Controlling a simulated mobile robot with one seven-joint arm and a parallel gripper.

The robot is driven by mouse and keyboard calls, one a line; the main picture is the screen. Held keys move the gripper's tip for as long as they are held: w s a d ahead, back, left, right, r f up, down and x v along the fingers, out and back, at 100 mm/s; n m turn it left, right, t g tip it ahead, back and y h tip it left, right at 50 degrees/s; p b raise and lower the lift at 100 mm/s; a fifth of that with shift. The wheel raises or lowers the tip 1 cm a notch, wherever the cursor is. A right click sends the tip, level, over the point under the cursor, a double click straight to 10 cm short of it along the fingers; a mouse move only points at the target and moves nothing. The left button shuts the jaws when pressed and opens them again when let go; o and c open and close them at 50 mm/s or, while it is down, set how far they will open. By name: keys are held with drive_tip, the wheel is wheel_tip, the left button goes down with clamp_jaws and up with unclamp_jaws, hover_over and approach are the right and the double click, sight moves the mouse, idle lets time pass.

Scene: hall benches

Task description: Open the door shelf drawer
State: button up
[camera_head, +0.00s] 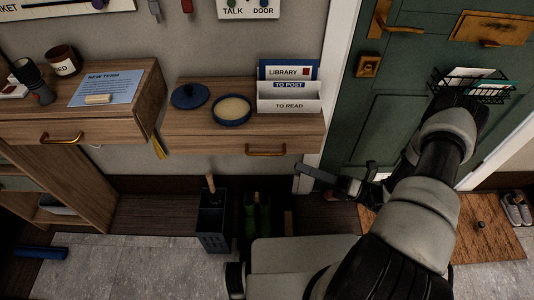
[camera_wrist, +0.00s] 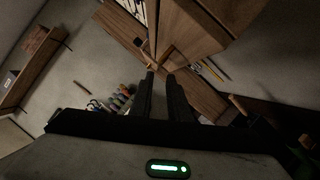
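The door shelf (camera_head: 190,138) is a wooden wall shelf left of the green door. Its drawer front (camera_head: 300,145) carries a brass bar handle (camera_head: 265,150) and looks shut. My gripper (camera_head: 302,178) is low and to the right of the drawer, by the white door frame, apart from the handle. In the wrist view my two dark fingers (camera_wrist: 161,76) have a narrow gap between them with nothing held. Wooden furniture (camera_wrist: 190,35) shows beyond the fingertips, but I cannot tell which piece it is.
On the shelf are a letter holder (camera_head: 288,100), a round blue dish (camera_head: 232,110) and a blue lid (camera_head: 190,96). A dark umbrella bin (camera_head: 213,222) and green boots (camera_head: 257,218) stand below. Another drawer unit (camera_head: 30,130) is at left. The green door (camera_head: 400,90) is right.

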sight(267, 155)
drive_tip(key=x, duration=1.2)
clamp_jaws()
idle(1.1)
